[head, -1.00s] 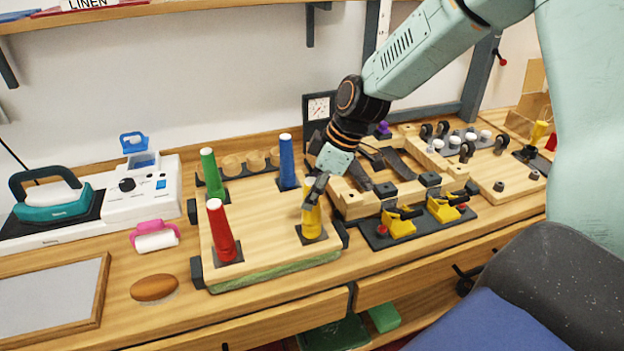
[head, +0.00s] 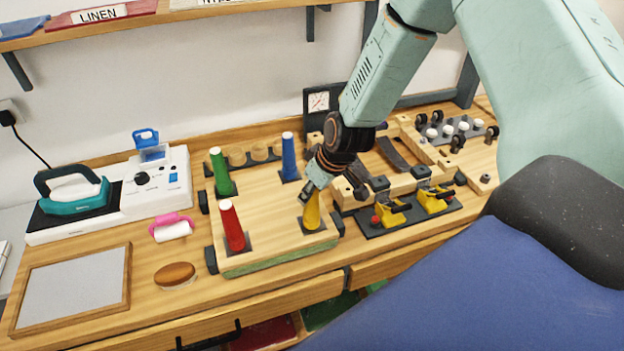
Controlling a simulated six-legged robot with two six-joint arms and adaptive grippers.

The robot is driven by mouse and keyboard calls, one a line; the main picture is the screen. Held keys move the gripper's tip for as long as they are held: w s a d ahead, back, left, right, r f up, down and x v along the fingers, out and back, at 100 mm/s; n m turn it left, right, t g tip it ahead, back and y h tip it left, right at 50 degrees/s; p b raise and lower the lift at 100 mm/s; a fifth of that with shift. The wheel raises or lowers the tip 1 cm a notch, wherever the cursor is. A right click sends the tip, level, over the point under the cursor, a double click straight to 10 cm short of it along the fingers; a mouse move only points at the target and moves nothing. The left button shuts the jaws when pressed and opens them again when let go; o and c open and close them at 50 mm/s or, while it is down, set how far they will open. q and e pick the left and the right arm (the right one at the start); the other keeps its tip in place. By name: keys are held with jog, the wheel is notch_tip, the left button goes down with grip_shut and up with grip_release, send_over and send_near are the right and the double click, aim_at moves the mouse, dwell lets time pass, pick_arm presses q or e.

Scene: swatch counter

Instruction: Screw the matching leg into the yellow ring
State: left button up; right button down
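A yellow tapered leg (head: 312,212) stands upright on a dark square plate (head: 318,226) at the front right corner of a pale wooden board (head: 275,220). A separate yellow ring cannot be made out. My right gripper (head: 307,192) is at the top of the yellow leg and hides its tip. Whether its fingers are closed on the leg is not clear. A red leg (head: 231,226), a green leg (head: 220,172) and a blue leg (head: 289,160), all with white tips, stand at the other corners. My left gripper is not in view.
Yellow-handled clamps (head: 391,213) sit just right of the board. An iron (head: 72,192) and a white machine (head: 155,183) stand at the left. A pink-handled roller (head: 171,228) and a brown oval piece (head: 175,274) lie left of the board, near a framed grey panel (head: 75,287).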

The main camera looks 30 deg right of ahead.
jog(key=shift+s+a+r+m+p, duration=0.1)
jog(key=shift+s+m+p, duration=0.15)
jog(key=shift+m+p, duration=0.2)
jog(key=shift+w+f+m+h+b, duration=0.15)
jog(key=shift+f+m+h+b, duration=0.15)
jog(key=shift+m+b, duration=0.15)
jog(key=shift+r+m+h, duration=0.15)
jog(key=shift+m+h, duration=0.15)
jog(key=shift+m, duration=0.5)
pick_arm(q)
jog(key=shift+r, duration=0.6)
pick_arm(e)
jog(key=c, duration=1.2)
grip_release()
